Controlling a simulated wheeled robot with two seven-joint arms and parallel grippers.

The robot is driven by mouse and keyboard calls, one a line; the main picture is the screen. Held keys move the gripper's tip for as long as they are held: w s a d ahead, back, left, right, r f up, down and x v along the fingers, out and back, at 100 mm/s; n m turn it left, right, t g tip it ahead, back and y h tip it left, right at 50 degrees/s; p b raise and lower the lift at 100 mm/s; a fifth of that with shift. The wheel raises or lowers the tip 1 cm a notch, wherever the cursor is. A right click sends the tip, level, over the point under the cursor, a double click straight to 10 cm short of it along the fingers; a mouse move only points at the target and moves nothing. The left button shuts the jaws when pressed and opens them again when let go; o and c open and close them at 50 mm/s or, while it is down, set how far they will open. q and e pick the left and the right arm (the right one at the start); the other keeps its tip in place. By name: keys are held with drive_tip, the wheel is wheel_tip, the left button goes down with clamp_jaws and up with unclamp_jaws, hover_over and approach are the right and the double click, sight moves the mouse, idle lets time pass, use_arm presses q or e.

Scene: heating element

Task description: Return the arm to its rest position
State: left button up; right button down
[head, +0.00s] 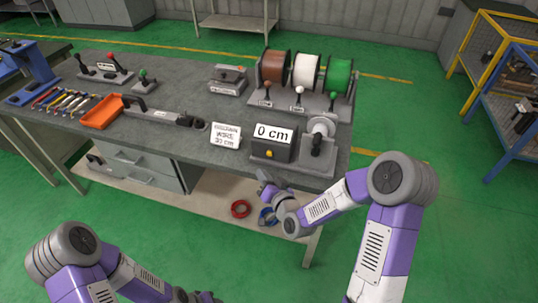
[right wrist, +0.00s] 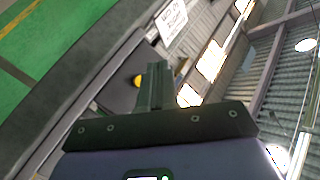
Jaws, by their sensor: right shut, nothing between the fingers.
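My right arm reaches in from the lower right in the head view. Its gripper (head: 264,180) is in front of the bench's front edge, below the length counter. In the right wrist view, the fingers (right wrist: 155,88) are together with nothing between them. My left arm is at the lower left, and its gripper (head: 200,297) is low at the bottom edge, mostly cut off, so its jaws cannot be read. The counter (head: 271,144) reads 0 cm and has a yellow button. A white card (head: 226,136) beside it reads nichrome wire 30 cm.
The grey workbench (head: 185,85) holds brown, white and green spools (head: 304,70), an orange tray (head: 101,111) and several hand tools (head: 65,101). Red (head: 240,208) and blue coils lie on the lower shelf. A blue and yellow rack (head: 500,75) stands at right. Green floor between is clear.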

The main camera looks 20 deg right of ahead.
idle(0.3)
drive_tip(key=s+a+f+n+g, duration=0.1)
drive_tip(key=s+a+f+g, duration=0.2)
drive_tip(key=f, duration=0.5)
drive_tip(key=s+a+f+g, duration=0.1)
drive_tip(key=s+f+g, duration=0.35)
drive_tip(key=f, duration=0.25)
drive_tip(key=s+a+f+g, duration=0.1)
drive_tip(key=s+f+g, duration=0.3)
drive_tip(key=s, duration=0.5)
drive_tip(key=s+f+n+g+y, duration=0.1)
drive_tip(key=s+f+g, duration=0.3)
drive_tip(key=s+f, duration=0.3)
drive_tip(key=s, duration=0.2)
drive_tip(key=shift+s+a+f+n, duration=0.3)
drive_tip(key=shift+s+a, duration=0.05)
drive_tip(key=shift+s, duration=0.05)
